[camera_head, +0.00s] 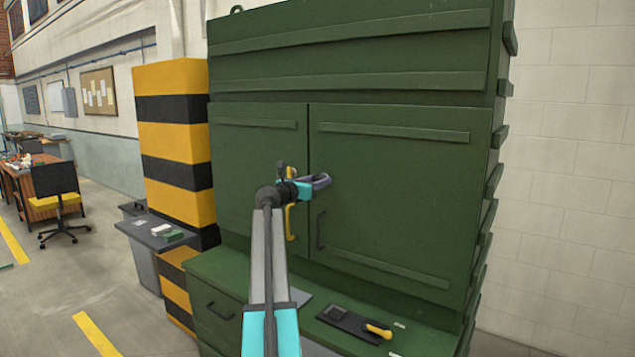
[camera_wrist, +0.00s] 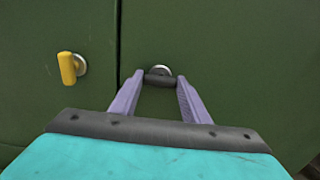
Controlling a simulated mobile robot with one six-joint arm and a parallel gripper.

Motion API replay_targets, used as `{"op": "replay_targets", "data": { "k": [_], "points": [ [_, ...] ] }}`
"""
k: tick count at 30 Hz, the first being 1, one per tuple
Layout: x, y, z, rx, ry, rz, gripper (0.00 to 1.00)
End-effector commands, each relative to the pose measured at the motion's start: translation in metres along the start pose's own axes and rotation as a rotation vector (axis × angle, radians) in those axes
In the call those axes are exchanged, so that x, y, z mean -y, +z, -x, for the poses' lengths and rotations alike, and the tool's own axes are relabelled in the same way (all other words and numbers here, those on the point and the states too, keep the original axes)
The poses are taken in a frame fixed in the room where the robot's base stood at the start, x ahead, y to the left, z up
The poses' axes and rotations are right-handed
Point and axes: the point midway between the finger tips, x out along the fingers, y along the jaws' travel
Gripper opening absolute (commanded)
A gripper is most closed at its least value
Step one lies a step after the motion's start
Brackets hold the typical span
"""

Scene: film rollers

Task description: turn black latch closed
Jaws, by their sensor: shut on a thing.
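The black latch (camera_wrist: 160,81) sits on the right door of the green cabinet (camera_head: 400,165), just right of the door seam. In the wrist view it lies about level, in front of a round metal mount. My gripper (camera_wrist: 161,84) has its purple fingers on either side of the black latch, closed on it. In the head view my gripper (camera_head: 321,181) is against the right door, and the black latch cannot be made out there. A yellow latch (camera_wrist: 68,68) hangs upright on the left door, apart from my fingers.
Below are a yellow handle (camera_head: 290,223) on the left door and a black handle (camera_head: 320,230) on the right door. A ledge (camera_head: 230,272) juts out underneath, carrying a dark tray (camera_head: 345,319) and a yellow-handled tool (camera_head: 378,331). A striped pillar (camera_head: 175,140) stands left.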

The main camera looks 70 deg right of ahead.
Motion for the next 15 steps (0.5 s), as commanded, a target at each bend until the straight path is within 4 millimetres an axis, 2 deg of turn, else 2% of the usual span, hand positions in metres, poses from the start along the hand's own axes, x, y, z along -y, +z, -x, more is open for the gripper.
{"op": "replay_targets", "data": {
  "k": [4, 15],
  "points": [
    [0.0042, 0.0013, 0.0089, 0.003, -0.002, -0.009, 0.20],
    [0.0058, -0.0020, 0.0102, 0.002, -0.005, -0.143, 0.20]
  ]
}}
